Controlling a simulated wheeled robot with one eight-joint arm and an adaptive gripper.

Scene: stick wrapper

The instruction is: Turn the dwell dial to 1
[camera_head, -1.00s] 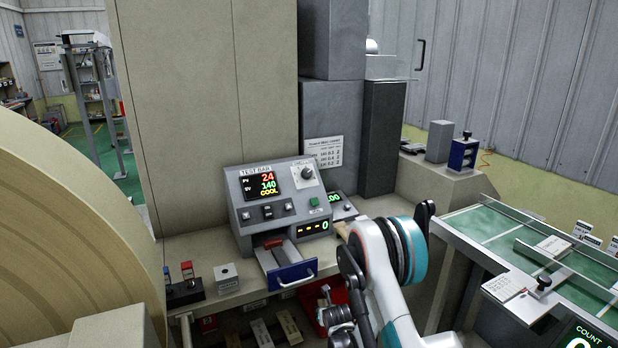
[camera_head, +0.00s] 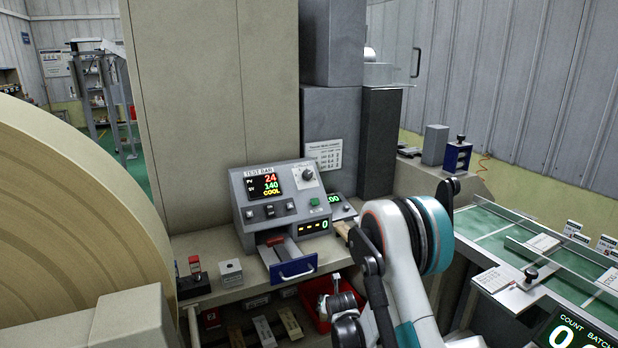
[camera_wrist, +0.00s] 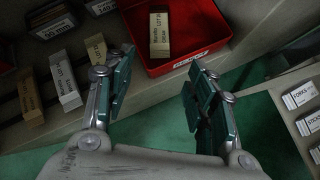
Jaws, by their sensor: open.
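A grey test bar unit (camera_head: 240,205) stands on the bench in the head view. Its sloped panel carries a dark display (camera_head: 264,184) reading 24, 140 and COOL. A round dial (camera_head: 308,174) with a light face and dark knob sits at the panel's upper right; its labels are too small to read. I cannot tell whether it is the dwell dial. My gripper (camera_wrist: 158,95) is open and empty in the wrist view, pointing down over the lower shelf and floor. In the head view my arm is right of the unit, and the gripper (camera_head: 340,303) is low, below the bench edge.
A red bin (camera_wrist: 205,25) holding a labelled block (camera_wrist: 159,36) lies below my gripper. A blue-fronted drawer (camera_head: 293,269) with a handle projects from the unit. A large tan roll (camera_head: 70,200) fills the left. A green conveyor (camera_head: 500,232) is at right.

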